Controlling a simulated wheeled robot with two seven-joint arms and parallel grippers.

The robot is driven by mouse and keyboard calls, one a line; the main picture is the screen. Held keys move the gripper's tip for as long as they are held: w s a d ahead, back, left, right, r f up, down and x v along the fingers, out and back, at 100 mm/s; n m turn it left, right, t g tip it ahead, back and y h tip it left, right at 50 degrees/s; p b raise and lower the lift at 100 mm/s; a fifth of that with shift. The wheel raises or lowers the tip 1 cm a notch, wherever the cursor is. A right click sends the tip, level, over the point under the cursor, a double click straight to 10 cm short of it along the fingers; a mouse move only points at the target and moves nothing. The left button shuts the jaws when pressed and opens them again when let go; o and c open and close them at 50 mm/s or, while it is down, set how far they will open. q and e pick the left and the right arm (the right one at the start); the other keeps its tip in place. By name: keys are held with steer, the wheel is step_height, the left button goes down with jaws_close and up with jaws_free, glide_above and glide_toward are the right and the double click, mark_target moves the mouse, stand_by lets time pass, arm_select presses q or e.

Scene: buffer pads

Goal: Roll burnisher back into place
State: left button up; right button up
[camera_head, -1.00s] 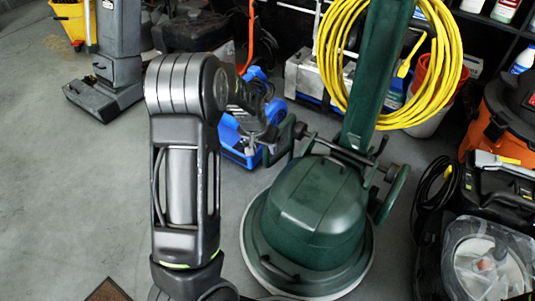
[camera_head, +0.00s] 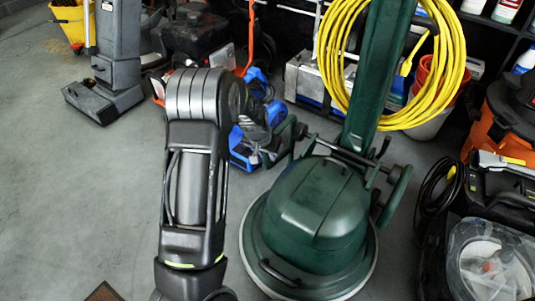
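The burnisher (camera_head: 318,215) is a dark green floor machine with a round base and an upright green handle column (camera_head: 372,80). A coil of yellow cable (camera_head: 455,75) hangs on the column. It stands upright on the grey floor. My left arm rises from the bottom, left of the burnisher, and bends away from me at its top joint. My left gripper (camera_head: 268,122) is beyond this joint, close to the left side of the burnisher's frame. Its fingers are too dark and hidden to show whether they touch it or are open. My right gripper is out of view.
A blue machine (camera_head: 243,147) stands just behind my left arm. A grey upright machine (camera_head: 118,60) and a yellow bucket (camera_head: 68,27) are at the back left. An orange-black vacuum (camera_head: 490,125) and a clear-lidded machine (camera_head: 490,262) crowd the right. The left floor is open.

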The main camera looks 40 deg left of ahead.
arm_select(q)
jaws_close()
stand_by(1.0)
